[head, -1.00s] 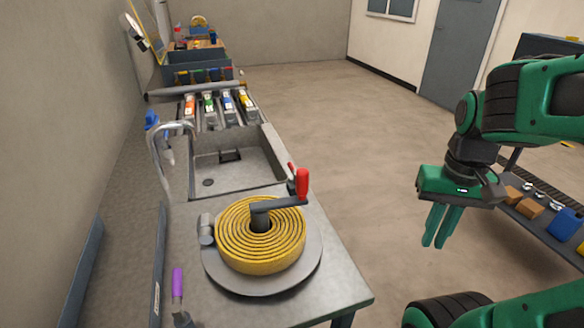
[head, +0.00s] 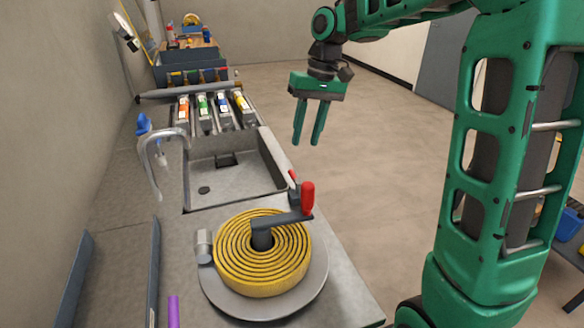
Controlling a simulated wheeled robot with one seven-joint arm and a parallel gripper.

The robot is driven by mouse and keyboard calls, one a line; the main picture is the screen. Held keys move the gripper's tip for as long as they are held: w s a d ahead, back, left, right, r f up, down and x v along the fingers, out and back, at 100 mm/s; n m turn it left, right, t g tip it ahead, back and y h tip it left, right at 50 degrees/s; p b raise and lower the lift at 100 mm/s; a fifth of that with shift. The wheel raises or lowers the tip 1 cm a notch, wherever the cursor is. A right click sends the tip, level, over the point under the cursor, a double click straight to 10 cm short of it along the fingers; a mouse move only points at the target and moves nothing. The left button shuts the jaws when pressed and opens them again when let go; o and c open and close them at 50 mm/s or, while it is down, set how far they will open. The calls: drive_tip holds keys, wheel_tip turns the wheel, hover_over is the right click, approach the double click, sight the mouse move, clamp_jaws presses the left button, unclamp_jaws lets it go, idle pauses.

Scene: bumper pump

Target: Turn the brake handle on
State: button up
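The hose reel (head: 262,252) with a coiled yellow hose stands on the near part of the metal counter. A dark crank arm with an upright red grip (head: 307,198) extends to the right from its hub. Behind it, at the counter's right edge, is a smaller red-tipped handle (head: 293,176) on a dark mount, partly hidden; I cannot tell for certain which of the two is the brake handle. My gripper (head: 308,142) is open and empty, pointing down, above and beyond both red handles in the picture, touching nothing.
A sink (head: 228,172) with a curved faucet (head: 160,160) lies behind the reel. Several coloured-tipped levers (head: 213,112) stand beyond it. A purple object (head: 173,312) lies at the near edge.

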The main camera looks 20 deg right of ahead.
sight(294, 181)
drive_tip(key=a+f, duration=0.1)
drive_tip(key=f, duration=0.6)
drive_tip(key=a+f, duration=0.1)
drive_tip(key=f, duration=0.2)
drive_tip(key=shift+w+a+f, duration=0.15)
drive_tip(key=shift+a+f, duration=0.15)
clamp_jaws()
drive_tip(key=shift+d, duration=0.15)
